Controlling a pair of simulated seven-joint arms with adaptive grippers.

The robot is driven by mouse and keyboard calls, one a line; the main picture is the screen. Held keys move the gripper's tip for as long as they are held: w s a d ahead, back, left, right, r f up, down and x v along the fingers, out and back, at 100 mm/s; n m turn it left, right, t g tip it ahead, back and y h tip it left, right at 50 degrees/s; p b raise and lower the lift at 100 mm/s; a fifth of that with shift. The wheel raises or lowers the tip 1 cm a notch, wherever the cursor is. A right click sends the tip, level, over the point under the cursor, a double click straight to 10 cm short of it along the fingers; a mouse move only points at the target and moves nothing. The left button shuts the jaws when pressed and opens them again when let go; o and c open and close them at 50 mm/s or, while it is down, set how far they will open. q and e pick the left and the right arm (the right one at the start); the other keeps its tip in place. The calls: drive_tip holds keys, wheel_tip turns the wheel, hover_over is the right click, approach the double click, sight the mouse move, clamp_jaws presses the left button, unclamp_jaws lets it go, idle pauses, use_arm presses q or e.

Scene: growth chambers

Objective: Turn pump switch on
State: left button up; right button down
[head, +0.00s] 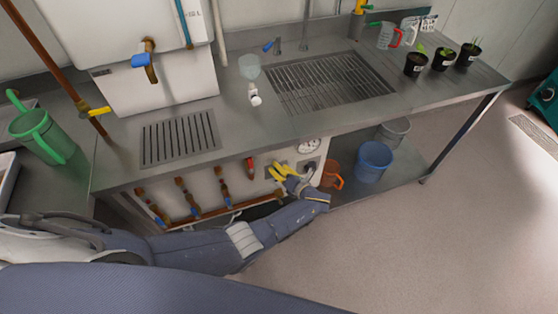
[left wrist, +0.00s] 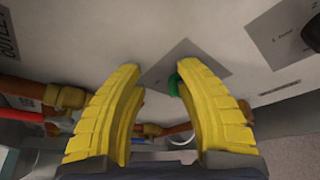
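My left gripper (head: 284,172) is at the front panel under the steel counter, with its yellow fingers toward the panel. In the left wrist view the fingers (left wrist: 160,78) are apart, with nothing held between them. A small green part (left wrist: 178,84) shows at the inner edge of the right finger, against a grey diamond-shaped plate (left wrist: 182,62); the finger hides some of it. A dark round part (left wrist: 313,36) is cut off at the right edge. I cannot tell which of these is the pump switch. A black knob (head: 309,168) sits right of the gripper. My right gripper is not in view.
Copper pipes with blue valves (head: 188,196) and a red-handled valve (head: 250,168) are left of the gripper. A gauge (head: 309,145) is above right. An orange jug (head: 331,174) and blue bucket (head: 374,161) stand on the lower shelf.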

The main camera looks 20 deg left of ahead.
sight(275, 157)
use_arm(q)
drive_tip(key=shift+r, duration=2.9)
